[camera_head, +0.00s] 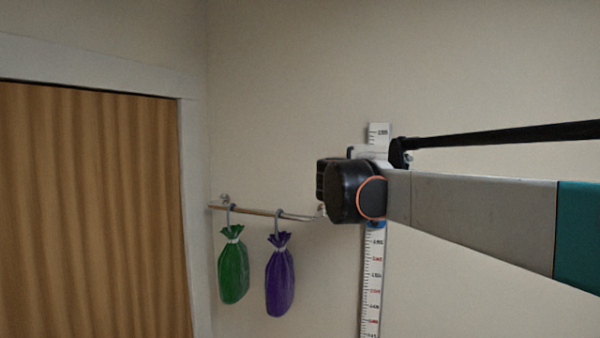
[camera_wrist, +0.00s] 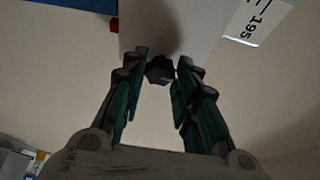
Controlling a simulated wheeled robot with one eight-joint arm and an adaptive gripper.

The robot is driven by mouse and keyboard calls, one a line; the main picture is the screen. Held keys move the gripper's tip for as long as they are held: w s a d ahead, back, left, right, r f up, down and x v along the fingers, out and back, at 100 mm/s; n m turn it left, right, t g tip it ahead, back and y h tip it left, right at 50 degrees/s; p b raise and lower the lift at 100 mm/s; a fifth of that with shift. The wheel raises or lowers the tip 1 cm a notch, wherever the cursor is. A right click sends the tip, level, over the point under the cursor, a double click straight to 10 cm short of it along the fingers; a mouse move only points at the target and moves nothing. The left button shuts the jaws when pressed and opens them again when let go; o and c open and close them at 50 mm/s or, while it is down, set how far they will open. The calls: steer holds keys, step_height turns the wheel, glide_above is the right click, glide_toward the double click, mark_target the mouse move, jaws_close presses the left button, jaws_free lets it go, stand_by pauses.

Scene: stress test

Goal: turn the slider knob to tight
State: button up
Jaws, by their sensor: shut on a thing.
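The slider knob (camera_wrist: 159,70) is small, dark and lobed, in the upper middle of the wrist view. It stands out from a pale slider block (camera_wrist: 185,22). My gripper (camera_wrist: 160,77) has its two green-padded fingers on either side of the knob, shut on it at the tips. In the head view the knob and my fingertips are hidden behind my dark wrist. The white measuring scale (camera_head: 371,290) runs upright on the wall behind my wrist. Its end with printed digits also shows in the wrist view (camera_wrist: 257,17). No tight marking can be read.
A metal rail (camera_head: 255,210) on the wall left of my wrist carries a green bag (camera_head: 233,272) and a purple bag (camera_head: 280,282). The wall to the upper right is bare.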

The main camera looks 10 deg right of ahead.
steer(key=shift+r, duration=0.1)
steer(key=o, duration=1.1)
steer(key=shift+w, duration=0.1)
